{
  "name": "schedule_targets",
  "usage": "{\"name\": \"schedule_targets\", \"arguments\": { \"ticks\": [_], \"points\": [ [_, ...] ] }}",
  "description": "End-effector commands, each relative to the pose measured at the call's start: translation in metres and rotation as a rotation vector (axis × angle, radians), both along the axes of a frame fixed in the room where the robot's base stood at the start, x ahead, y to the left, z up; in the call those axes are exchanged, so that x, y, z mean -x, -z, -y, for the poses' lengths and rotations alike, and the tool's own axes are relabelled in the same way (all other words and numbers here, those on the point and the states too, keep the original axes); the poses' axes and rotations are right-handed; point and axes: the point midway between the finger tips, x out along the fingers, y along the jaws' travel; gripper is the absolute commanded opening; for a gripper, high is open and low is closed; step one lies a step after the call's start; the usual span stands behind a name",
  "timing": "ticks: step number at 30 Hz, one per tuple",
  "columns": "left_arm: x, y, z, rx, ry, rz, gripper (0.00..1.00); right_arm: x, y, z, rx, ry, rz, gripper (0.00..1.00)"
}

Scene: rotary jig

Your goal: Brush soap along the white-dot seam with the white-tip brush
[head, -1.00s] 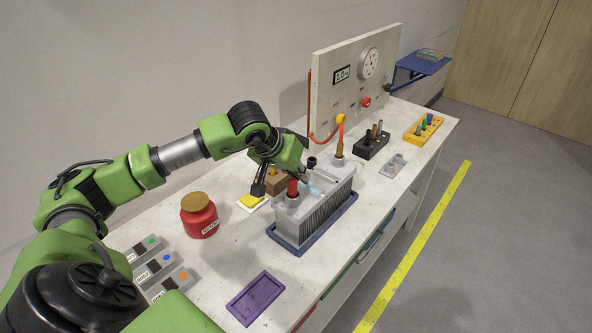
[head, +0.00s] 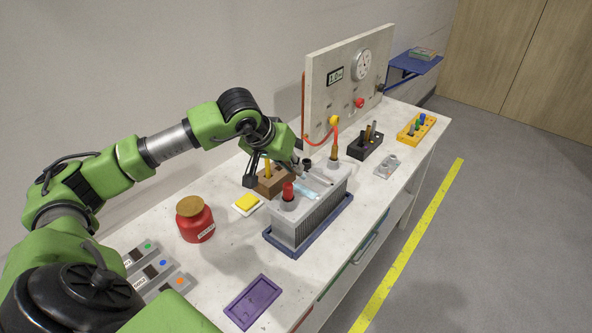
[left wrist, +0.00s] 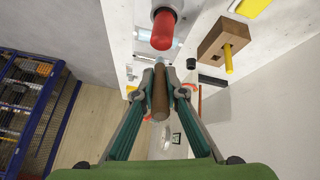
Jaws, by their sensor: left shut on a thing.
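My left gripper (head: 299,168) is over the far side of the grey finned housing (head: 300,226). In the left wrist view my left gripper (left wrist: 160,90) is shut on a brush with a brown handle (left wrist: 160,97); its tip is greyish and its colour is unclear. A pale blue patch (head: 305,191) shows on the housing's top, below the gripper. In the head view the brush is mostly hidden by the gripper. A red-handled part (head: 288,191) stands on the housing's near end. I cannot make out white dots along a seam. My right gripper is out of view.
A wooden block (head: 268,183) with a yellow handle stands behind the housing, near a yellow pad (head: 246,202). A red jar (head: 195,222) stands left. A black holder (head: 364,148) is to the right. The gauge panel (head: 340,95) rises behind. A purple tray (head: 253,302) lies in front.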

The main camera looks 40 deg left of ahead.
Motion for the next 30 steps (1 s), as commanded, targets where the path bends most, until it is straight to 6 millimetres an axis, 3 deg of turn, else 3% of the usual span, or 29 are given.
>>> {"name": "schedule_targets", "arguments": {
  "ticks": [3, 7, 15, 30],
  "points": [
    [0.002, -0.014, -0.001, 0.0, -0.004, 0.003, 0.0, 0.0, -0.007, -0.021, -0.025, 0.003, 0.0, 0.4],
    [0.005, -0.026, -0.003, 0.0, -0.008, 0.002, 0.0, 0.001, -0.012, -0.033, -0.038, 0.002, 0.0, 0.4],
    [0.009, -0.043, -0.005, 0.001, -0.015, 0.001, 0.0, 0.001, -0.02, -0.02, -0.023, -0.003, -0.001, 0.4],
    [0.009, -0.043, -0.005, 0.001, -0.015, 0.001, 0.0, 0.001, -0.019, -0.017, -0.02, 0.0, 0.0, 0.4]
  ]
}}
